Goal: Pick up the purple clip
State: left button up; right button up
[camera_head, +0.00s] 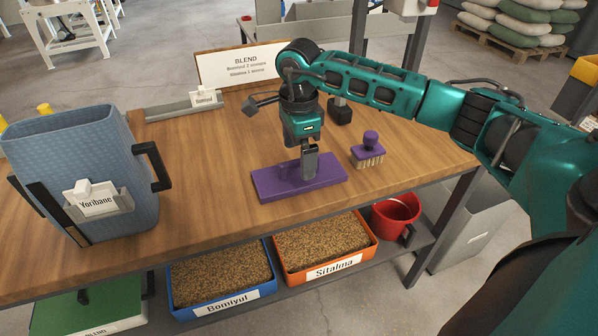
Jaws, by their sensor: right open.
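My right gripper (309,164) points down over a flat purple pad (269,185) on the wooden table. Its fingertips are just above or on the pad; I cannot tell which. The jaws are open, though the gap is hard to see from here. I cannot make out a separate purple clip; a small one on the pad could be hidden by the fingers or blend into the purple. A brush with a purple handle (370,142) stands right of the pad, apart from the gripper. My left gripper is not in view.
A blue textured bin (125,150) labelled Yoribane stands at the table's left. A dark block (340,112) sits behind the gripper. Grain trays (225,302) (370,248) and a red bucket (396,212) are below.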

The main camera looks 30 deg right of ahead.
aim_at(299, 160)
notch_tip(299, 160, down, 5)
jog(key=shift+r, duration=0.1)
jog(key=c, duration=0.7)
jog(key=shift+r, duration=0.1)
notch_tip(299, 160, up, 20)
jog(key=shift+f, duration=0.1)
dwell(0.4)
